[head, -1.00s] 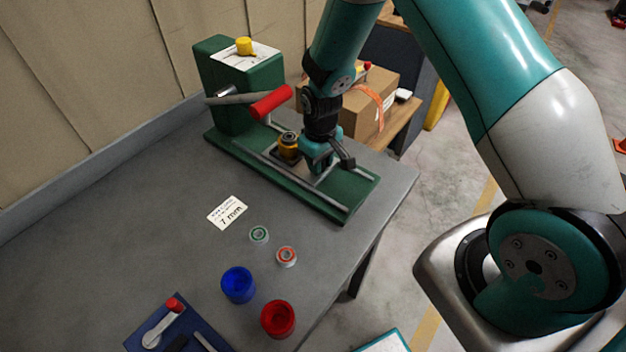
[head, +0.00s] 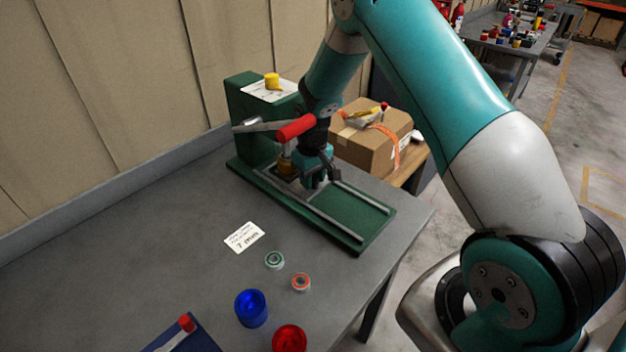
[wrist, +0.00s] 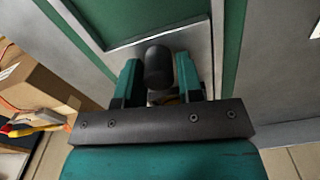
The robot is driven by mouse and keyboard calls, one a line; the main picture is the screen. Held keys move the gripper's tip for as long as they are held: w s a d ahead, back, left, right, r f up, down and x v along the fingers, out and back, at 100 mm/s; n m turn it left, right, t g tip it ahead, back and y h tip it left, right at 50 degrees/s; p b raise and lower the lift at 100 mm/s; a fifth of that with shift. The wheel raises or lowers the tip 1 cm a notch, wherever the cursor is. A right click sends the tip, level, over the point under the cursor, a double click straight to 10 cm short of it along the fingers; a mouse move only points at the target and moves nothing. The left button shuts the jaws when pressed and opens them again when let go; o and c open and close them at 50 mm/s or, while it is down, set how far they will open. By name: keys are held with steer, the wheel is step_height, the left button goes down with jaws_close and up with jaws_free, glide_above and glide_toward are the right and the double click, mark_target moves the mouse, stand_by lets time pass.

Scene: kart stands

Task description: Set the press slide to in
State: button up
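The green press (head: 258,115) stands on the grey bench against the wall, its two rails (head: 310,215) running toward the bench edge. The press slide (head: 285,183) carries a brass-coloured part (head: 287,165) and sits near the press body, the part just below the red lever grip (head: 296,128). My gripper (head: 318,180) is at the outer end of the slide. In the wrist view, the dark slide knob (wrist: 158,68) stands between my gripper's two teal fingers (wrist: 160,80), with a narrow gap on each side. The exact contact with the slide is hidden.
On the bench are a label card (head: 244,237), a green ring (head: 274,260), a red ring (head: 301,282), a blue cup (head: 251,308) and a red cup (head: 289,338).

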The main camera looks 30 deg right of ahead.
steer(key=shift+o, duration=1.3)
step_height(320, 180, up, 17)
steer(key=b, duration=0.3)
steer(key=shift+r, duration=0.2)
